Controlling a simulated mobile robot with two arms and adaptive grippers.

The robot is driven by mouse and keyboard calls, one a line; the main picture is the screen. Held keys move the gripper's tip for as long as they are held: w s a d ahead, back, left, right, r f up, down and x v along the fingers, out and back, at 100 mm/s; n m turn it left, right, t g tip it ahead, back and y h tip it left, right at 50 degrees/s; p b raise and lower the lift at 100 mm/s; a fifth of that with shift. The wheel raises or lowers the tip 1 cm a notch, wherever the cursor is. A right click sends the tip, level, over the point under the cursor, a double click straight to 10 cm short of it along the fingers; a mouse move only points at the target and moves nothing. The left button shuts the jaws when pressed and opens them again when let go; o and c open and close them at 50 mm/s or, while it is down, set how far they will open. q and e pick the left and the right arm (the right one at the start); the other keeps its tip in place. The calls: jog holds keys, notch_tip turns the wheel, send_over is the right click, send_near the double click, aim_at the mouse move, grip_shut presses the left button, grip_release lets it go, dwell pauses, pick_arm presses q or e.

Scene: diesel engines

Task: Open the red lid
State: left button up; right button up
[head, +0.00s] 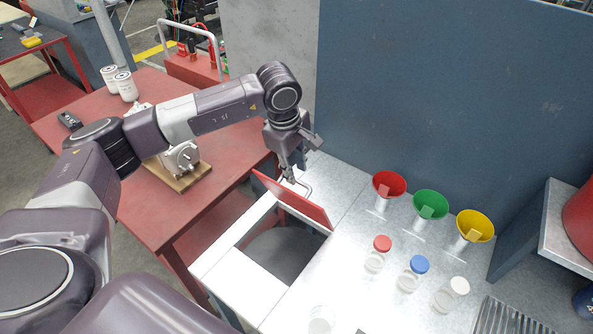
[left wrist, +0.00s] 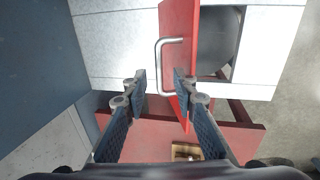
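The red lid (head: 290,203) stands raised and tilted at the edge of a square opening (head: 285,252) in the light counter, so the dark inside shows. Its bent metal handle (head: 305,187) is on the face turned away from the opening. The left wrist view shows the lid (left wrist: 181,45) almost edge-on, with the handle (left wrist: 169,66) on its left face. My left gripper (head: 290,176) is by the upper part of the lid, near the handle. In the left wrist view, its fingers (left wrist: 160,82) are apart with nothing clamped between them. I cannot tell whether it touches the lid. My right gripper is not in view.
Red, green and yellow funnels (head: 431,204) stand right of the lid, with capped jars (head: 411,273) in front. A blue-grey wall panel (head: 450,90) rises behind. A red table (head: 220,190) with a part on a wooden board (head: 185,178) is at left.

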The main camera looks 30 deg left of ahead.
aim_at(298, 181)
pick_arm(q)
jog(key=shift+p+x, duration=0.5)
jog(key=shift+x, duration=1.25)
jog(key=shift+c, duration=0.3)
jog(key=shift+a, duration=0.1)
grip_shut()
